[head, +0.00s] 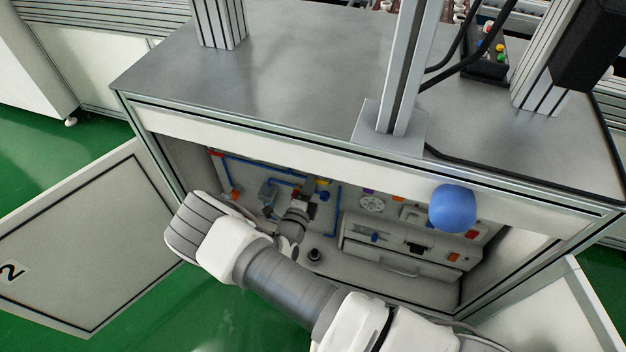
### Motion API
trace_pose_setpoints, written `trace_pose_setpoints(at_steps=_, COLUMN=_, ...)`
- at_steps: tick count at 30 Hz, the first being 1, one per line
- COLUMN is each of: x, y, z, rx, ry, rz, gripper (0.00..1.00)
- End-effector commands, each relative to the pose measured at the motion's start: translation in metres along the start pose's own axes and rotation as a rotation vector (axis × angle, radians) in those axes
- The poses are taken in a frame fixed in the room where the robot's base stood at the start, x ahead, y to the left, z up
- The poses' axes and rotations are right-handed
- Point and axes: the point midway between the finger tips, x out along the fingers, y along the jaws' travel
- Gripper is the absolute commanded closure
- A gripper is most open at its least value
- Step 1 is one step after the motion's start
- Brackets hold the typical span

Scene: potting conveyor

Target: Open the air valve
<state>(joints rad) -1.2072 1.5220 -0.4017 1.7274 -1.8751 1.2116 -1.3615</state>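The open cabinet (395,283) under the metal bench holds a back panel with blue air tubing (262,163). On its left part are small fittings, including a blue one (268,193) and a yellow-and-dark one (322,184). I cannot tell for certain which of these is the air valve. My arm reaches into the cabinet from below. My gripper (303,203) is in front of the panel, close to these fittings. Its fingers are too small and too hidden to tell whether they are open, shut or touching anything.
Cabinet doors stand open at left (75,240) and right (545,315). A small dark round fitting (314,255) stands on the cabinet floor. A rounded blue object (453,208) shows before the bench's front edge.

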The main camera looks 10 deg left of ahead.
Motion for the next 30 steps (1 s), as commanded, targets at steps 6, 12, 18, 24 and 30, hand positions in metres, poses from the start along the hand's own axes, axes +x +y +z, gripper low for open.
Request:
trace_pose_setpoints(at_steps=6, x=-0.0002, y=-0.0001, z=-0.0001, rx=0.000, ry=0.000, rz=0.000, gripper=0.67)
trace_pose_setpoints(at_steps=12, x=-0.0004, y=0.0000, z=-0.0001, rx=0.000, ry=0.000, rz=0.000, gripper=1.00)
trace_pose_setpoints(at_steps=18, x=-0.0005, y=0.0001, z=-0.0002, rx=0.000, ry=0.001, rz=0.000, gripper=1.00)
trace_pose_setpoints(at_steps=24, x=-0.0006, y=-0.0010, z=-0.0003, rx=0.016, ry=0.001, rz=0.000, gripper=1.00)
trace_pose_setpoints(at_steps=30, x=-0.0006, y=-0.0051, z=-0.0005, rx=0.088, ry=0.000, rz=0.000, gripper=1.00)
